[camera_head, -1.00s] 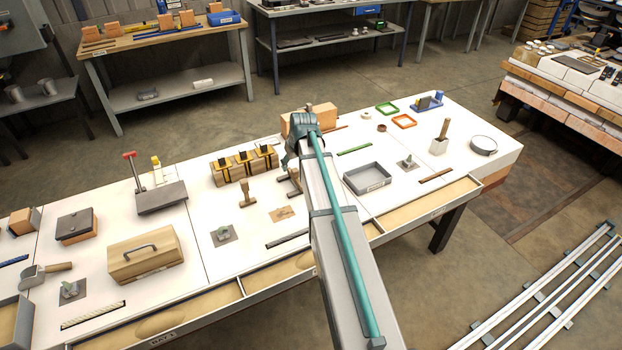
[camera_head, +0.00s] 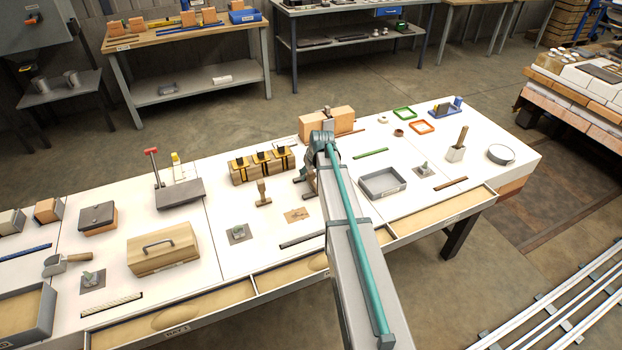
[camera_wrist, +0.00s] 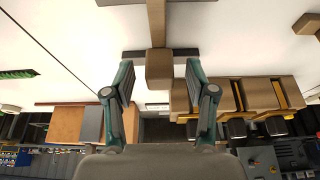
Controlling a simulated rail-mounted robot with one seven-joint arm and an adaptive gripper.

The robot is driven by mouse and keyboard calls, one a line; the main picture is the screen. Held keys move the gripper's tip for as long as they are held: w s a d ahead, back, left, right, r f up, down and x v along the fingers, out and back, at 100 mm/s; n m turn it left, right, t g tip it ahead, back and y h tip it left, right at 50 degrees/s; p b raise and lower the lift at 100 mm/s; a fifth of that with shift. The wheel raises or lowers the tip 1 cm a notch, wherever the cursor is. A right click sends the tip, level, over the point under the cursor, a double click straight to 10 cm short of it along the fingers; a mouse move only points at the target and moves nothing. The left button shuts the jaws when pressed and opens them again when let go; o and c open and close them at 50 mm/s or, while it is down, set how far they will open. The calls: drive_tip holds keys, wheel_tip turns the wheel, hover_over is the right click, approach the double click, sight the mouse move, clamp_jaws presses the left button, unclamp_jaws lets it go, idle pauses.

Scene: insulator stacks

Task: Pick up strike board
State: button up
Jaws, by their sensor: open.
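A wooden piece with a long upright bar and a dark crossbar, which looks like the strike board (camera_wrist: 158,62), lies between my gripper's fingers in the wrist view. My gripper (camera_wrist: 158,72) is open, one teal finger on each side of its wooden block, and I see no firm contact. In the head view my gripper (camera_head: 318,168) hangs low over the white bench, right of the yellow-and-black banded stack (camera_head: 262,165). My arm hides most of the piece there. A smaller T-shaped wooden piece (camera_head: 263,193) stands to the left.
Orange blocks (camera_head: 340,121) stand just behind my gripper. The banded stack is close to its left in the head view. A grey tray (camera_head: 381,183) and a green strip (camera_head: 370,153) lie to the right. A wooden box with a handle (camera_head: 162,250) stands further left.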

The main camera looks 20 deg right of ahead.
drive_tip(key=shift+x, duration=1.2)
clamp_jaws()
